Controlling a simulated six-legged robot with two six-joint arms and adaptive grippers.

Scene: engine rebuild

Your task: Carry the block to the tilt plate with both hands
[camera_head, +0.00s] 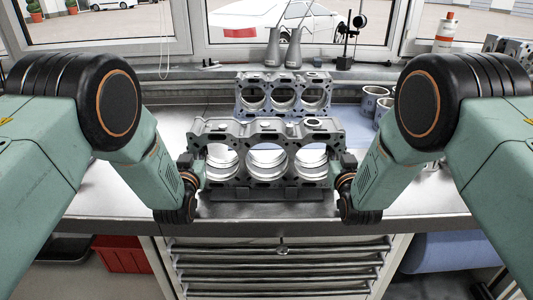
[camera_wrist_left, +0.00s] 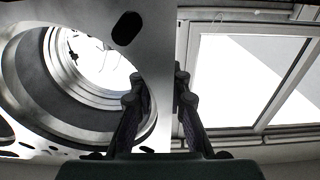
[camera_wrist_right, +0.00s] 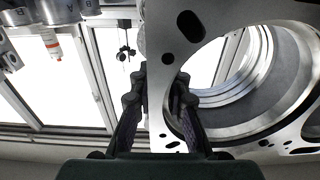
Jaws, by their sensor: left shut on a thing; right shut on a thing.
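The grey engine block (camera_head: 296,171), with three large round bores facing me, is upright at the middle of the bench. My left gripper (camera_head: 193,168) is shut on its left end and my right gripper (camera_head: 346,168) on its right end. In the left wrist view the fingers (camera_wrist_left: 157,88) straddle the block's end wall (camera_wrist_left: 153,30). In the right wrist view the fingers (camera_wrist_right: 158,88) also straddle the end wall (camera_wrist_right: 165,55). A dark flat support (camera_head: 265,194) shows under the block; I cannot tell whether it is the tilt plate or whether they touch.
A second three-bore casting (camera_head: 283,80) stands close behind the block. Metal cylinders (camera_head: 375,100) stand at the right on a blue mat, two grey flasks (camera_head: 283,48) on the sill. Drawers (camera_head: 275,270) lie below the bench edge. The bench left of the block (camera_head: 120,190) is clear.

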